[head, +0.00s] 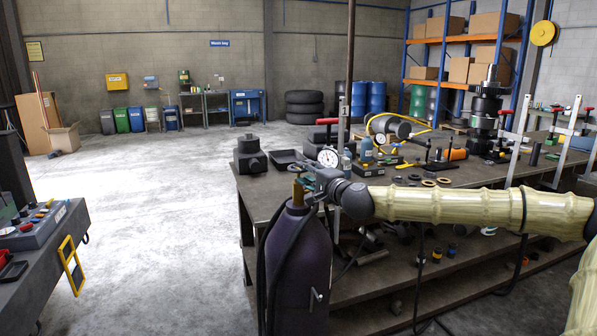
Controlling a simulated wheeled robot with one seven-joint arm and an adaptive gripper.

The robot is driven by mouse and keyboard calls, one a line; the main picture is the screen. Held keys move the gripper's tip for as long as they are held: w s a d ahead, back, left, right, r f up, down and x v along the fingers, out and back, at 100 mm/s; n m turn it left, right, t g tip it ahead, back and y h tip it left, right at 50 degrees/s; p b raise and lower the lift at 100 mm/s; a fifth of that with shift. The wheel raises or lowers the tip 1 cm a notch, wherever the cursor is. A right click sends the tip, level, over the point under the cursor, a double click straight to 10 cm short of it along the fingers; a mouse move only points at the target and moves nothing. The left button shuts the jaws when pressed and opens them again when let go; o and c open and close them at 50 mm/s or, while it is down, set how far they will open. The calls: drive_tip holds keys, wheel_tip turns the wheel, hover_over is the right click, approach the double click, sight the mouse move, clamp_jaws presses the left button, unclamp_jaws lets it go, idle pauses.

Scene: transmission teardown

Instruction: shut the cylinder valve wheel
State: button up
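A dark purple gas cylinder (300,262) stands upright in front of the workbench. A brass-coloured valve (298,191) sticks up at its top. I cannot clearly make out the valve wheel; it is small and partly hidden by my gripper. My gripper (314,185) reaches in from the right at the height of the cylinder's top, its fingers pointing left, close beside the valve. Whether the fingers touch or enclose the wheel cannot be told. The finger gap is too small to read.
The workbench (262,196) behind the cylinder carries a white dial gauge (328,158), rings and many tools. Dark hoses (266,262) hang along the cylinder. A control console (35,228) with a yellow handle (71,265) stands at left. The floor (165,215) between is clear.

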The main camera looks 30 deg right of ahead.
sight(299, 169)
drive_tip(key=shift+w, duration=2.2)
clamp_jaws()
